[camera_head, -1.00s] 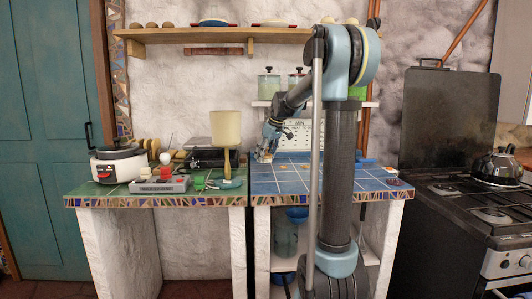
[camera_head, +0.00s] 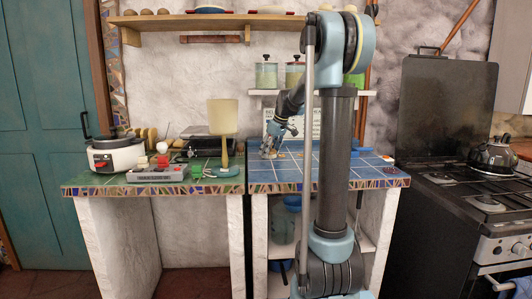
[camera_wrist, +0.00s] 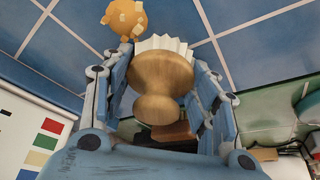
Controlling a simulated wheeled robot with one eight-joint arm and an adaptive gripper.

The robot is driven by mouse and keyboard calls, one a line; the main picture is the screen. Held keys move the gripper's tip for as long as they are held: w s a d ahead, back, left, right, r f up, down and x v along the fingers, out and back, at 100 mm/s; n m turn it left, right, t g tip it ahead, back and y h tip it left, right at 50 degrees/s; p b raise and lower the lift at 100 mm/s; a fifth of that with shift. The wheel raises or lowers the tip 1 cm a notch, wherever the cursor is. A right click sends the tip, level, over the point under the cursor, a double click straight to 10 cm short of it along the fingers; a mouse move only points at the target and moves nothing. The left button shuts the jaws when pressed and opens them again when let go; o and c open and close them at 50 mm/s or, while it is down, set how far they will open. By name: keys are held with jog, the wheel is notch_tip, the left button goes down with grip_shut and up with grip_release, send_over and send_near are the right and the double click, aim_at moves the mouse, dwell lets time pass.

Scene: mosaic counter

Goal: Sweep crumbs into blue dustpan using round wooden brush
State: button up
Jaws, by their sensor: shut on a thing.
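The round wooden brush (camera_wrist: 162,75), with a knob and pale bristles, sits between the fingers of my gripper (camera_wrist: 165,60) in the wrist view. My gripper is shut on it. In the head view my gripper (camera_head: 270,152) is low over the back left of the blue-tiled counter (camera_head: 283,175); the brush is too small there to make out clearly. An orange-tan round piece with pale crumbs (camera_wrist: 125,18) lies on the tiles just beyond the bristles. Small yellowish bits (camera_head: 283,155) show right of my gripper.
On the green-tiled counter to the left stand a white cooker (camera_head: 117,153), a grey box with red parts (camera_head: 158,174) and a cream-shaded lamp (camera_head: 222,117). The stove (camera_head: 470,200) is at the right. Jars (camera_head: 266,75) stand on a shelf behind.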

jog(key=shift+d+f, duration=0.1)
jog(key=shift+d, duration=12.75)
jog(key=shift+d+r, duration=0.1)
jog(key=shift+r, duration=0.1)
notch_tip(320, 180, up, 7)
jog(key=shift+f, duration=0.1)
